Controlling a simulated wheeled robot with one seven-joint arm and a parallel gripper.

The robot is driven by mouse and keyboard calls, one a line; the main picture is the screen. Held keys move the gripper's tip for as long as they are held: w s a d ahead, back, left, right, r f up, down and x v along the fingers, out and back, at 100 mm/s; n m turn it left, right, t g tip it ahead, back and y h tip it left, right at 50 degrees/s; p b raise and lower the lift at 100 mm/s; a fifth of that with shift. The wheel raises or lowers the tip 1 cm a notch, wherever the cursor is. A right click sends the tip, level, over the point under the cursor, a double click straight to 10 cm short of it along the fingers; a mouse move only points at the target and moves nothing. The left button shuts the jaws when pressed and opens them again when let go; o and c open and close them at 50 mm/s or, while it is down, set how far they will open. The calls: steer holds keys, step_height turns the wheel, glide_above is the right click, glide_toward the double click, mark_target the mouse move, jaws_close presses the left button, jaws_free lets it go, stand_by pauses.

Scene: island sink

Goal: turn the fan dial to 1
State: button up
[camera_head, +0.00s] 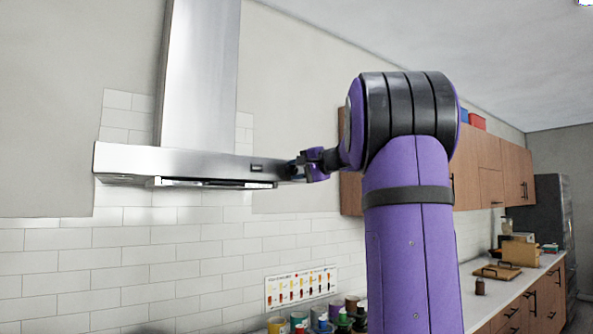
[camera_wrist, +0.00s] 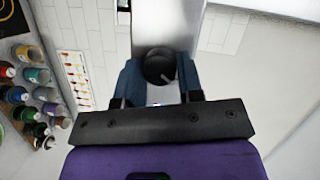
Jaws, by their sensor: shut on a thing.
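The fan dial (camera_wrist: 160,67) is a round black knob on the front face of the steel range hood (camera_head: 150,162). A pale mark near its rim points to the lower right in the wrist view. My gripper (camera_wrist: 159,76) has its two blue fingers on either side of the dial, shut on it. In the head view my gripper (camera_head: 297,167) is at the right end of the hood's front, and it hides the dial there. No numbers around the dial can be read.
A small dark panel (camera_head: 257,168) sits on the hood front left of my gripper. Below are a colour chart (camera_head: 300,288) on the tiled wall and several bottles and jars (camera_wrist: 32,95). Wooden wall cabinets (camera_head: 490,165) stand to the right. Open air surrounds the hood front.

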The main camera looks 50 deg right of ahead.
steer(key=shift+f+m, duration=0.1)
steer(key=shift+m, duration=0.4)
stand_by(0.3)
steer(key=o, duration=0.9)
steer(key=shift+s, duration=0.1)
steer(key=s, duration=0.3)
steer(key=s+d, duration=0.1)
steer(key=s, duration=0.3)
steer(key=s+r, duration=0.1)
steer(key=s, duration=0.2)
steer(key=shift+s+d, duration=0.2)
steer(key=shift+s, duration=0.1)
